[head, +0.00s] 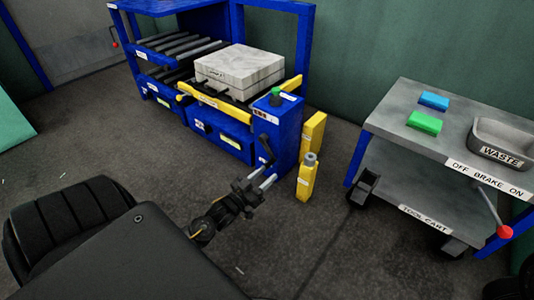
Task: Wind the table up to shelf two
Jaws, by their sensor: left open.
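The lift table, with yellow rails (216,103), stands against the blue rack (128,22) and carries a grey two-layer block (240,71). A blue post (286,128) at its right end has a small green knob on top and a dark crank handle (266,148) on its near face. My left gripper (269,179) is open and empty, just below the crank handle in the picture; I cannot tell whether they touch. The rack has roller shelves (182,44); their number labels are too small to read. My right gripper is out of view.
Floor between is clear.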

